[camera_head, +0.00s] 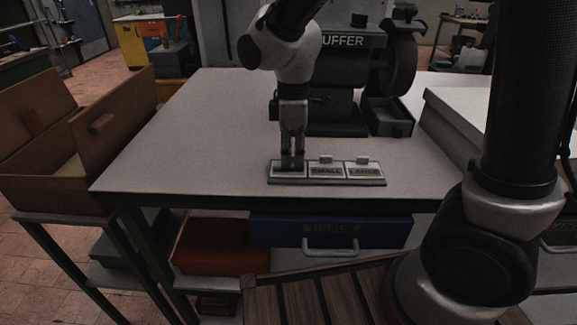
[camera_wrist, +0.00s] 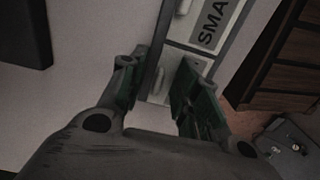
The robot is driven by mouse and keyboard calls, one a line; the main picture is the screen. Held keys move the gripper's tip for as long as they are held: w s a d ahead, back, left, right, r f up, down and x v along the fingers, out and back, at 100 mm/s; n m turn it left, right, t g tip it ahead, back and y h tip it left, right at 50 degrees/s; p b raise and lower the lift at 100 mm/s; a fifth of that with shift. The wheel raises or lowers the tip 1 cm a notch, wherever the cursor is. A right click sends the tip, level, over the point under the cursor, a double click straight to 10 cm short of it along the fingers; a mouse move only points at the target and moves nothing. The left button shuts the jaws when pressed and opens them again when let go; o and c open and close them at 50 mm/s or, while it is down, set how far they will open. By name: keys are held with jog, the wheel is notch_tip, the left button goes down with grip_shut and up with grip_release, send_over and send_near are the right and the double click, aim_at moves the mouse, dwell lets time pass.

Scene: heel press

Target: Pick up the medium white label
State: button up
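A shallow white label tray (camera_head: 327,182) lies near the front edge of the table, with its compartments in a row. The middle label (camera_head: 326,171) reads SMALL and the right label (camera_head: 363,171) reads LARGE; each has a small tab on top. My gripper (camera_head: 292,166) points down at the left compartment and covers most of it, so no MEDIUM lettering is readable. In the wrist view my gripper (camera_wrist: 158,78) has its fingers apart, with a pale tab-like piece (camera_wrist: 160,86) between them. I cannot tell whether they touch it. The SMALL label (camera_wrist: 212,22) shows beyond.
A buffer machine (camera_head: 340,85) stands behind the tray. A pale box (camera_head: 455,120) is at the right of the table. An open brown box (camera_head: 110,120) is at the left. The tabletop (camera_head: 190,140) left of the tray is clear.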

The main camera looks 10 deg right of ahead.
grip_shut()
